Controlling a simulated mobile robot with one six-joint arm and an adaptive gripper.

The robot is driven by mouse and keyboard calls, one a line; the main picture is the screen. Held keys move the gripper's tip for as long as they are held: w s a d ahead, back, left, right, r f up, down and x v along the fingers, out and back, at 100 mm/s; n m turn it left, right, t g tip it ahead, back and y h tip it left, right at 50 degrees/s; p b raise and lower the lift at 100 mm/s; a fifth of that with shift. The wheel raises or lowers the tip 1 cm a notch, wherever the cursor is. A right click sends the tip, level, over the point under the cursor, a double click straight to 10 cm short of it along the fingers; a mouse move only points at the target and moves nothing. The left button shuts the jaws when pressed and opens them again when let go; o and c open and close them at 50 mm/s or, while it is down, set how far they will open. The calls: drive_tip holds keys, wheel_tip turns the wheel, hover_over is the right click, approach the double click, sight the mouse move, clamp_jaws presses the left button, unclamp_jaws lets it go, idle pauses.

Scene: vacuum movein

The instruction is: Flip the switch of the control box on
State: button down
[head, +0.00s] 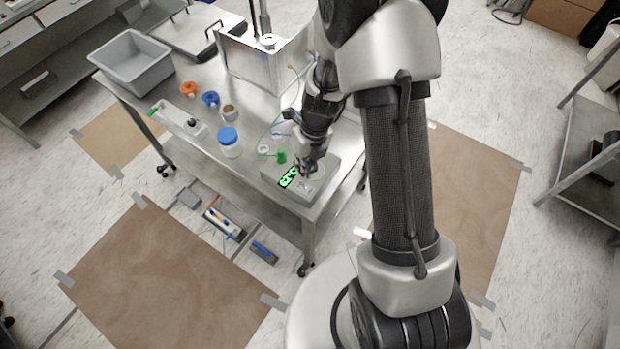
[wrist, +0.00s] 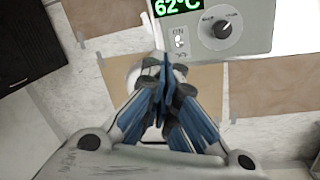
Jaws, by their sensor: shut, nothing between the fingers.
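The control box (head: 325,188) sits at the near right corner of the metal table in the head view. Its green display is lit and reads 62°C in the wrist view. The box's face (wrist: 256,36) there shows a black round knob (wrist: 222,29) and, left of it, a small white switch (wrist: 180,42) below a label that seems to read ON. My gripper (wrist: 162,62) is shut and empty, its blue fingertips just below and left of the switch in the picture. In the head view my gripper (head: 309,171) is over the box. I cannot tell whether the fingertips touch the box.
The table (head: 262,178) also holds a grey bin (head: 133,62), a blue-lidded jar (head: 229,143), orange and blue rings, a green-capped item (head: 281,157) and a metal enclosure (head: 262,62) behind. Thin hoses run near my arm. Brown sheets are taped to the floor.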

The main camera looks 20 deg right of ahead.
drive_tip(key=shift+w+a+r, duration=0.2)
drive_tip(key=shift+r, duration=0.25)
drive_tip(key=shift+w+a+r, duration=0.15)
drive_tip(key=shift+r, duration=0.3)
drive_tip(key=shift+r, duration=0.1)
